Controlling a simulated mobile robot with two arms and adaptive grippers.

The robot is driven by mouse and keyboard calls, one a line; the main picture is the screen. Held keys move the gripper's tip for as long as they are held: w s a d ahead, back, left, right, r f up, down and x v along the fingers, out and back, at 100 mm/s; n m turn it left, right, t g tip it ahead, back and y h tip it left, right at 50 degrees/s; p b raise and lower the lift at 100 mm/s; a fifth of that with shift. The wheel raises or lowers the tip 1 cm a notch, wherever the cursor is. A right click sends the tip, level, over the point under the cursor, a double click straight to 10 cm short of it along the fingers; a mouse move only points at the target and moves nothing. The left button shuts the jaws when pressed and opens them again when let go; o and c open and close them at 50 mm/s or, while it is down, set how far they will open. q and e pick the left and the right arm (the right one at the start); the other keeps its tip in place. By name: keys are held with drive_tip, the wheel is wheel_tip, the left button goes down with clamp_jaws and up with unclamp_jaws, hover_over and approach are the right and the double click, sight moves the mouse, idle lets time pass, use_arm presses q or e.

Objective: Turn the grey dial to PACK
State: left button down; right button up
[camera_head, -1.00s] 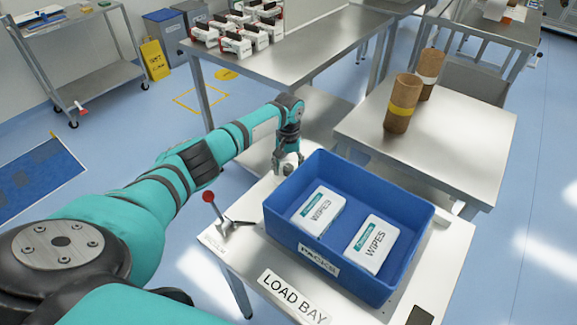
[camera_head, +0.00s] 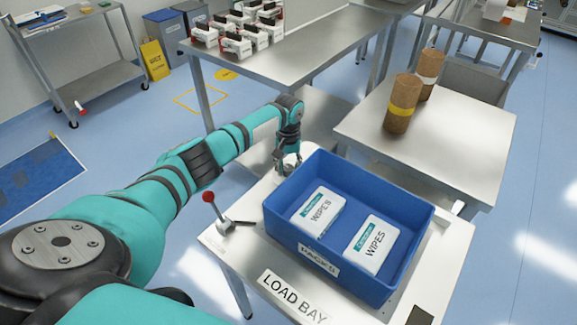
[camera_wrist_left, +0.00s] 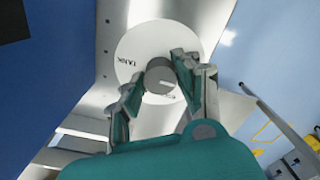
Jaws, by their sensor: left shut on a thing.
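The grey dial (camera_wrist_left: 160,78) sits in the middle of a white disc (camera_wrist_left: 145,45) in the left wrist view. The word TANK is printed on the disc left of the dial, upside down in that view. A pale mark shows on the dial's lower right; no PACK label is visible. My left gripper (camera_wrist_left: 157,80) is shut on the dial, one finger on each side, the right finger covering part of the disc. In the head view my left gripper (camera_head: 287,163) is behind the blue crate's far left corner, and the dial is too small to make out. My right gripper is out of view.
The blue crate (camera_head: 285,232), marked PACKS, holds two WIPES packs (camera_head: 318,212) close beside the gripper. A red-knobbed lever (camera_head: 209,198) stands left of it on the LOAD BAY table (camera_head: 240,262). Brown rolls (camera_head: 402,104) stand on another table.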

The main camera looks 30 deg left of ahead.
sight(288, 167)
use_arm(q)
drive_tip(key=m+p, duration=0.1)
drive_tip(key=m, duration=0.5)
drive_tip(key=shift+r, duration=0.1)
drive_tip(key=m, duration=1.1)
drive_tip(key=shift+w+m, duration=0.1)
drive_tip(key=shift+m, duration=0.3)
drive_tip(key=m, duration=0.5)
drive_tip(key=shift+m, duration=0.4)
drive_tip(key=c, duration=0.9)
unclamp_jaws()
drive_tip(key=shift+c, duration=0.2)
wheel_tip(288, 167, up, 12)
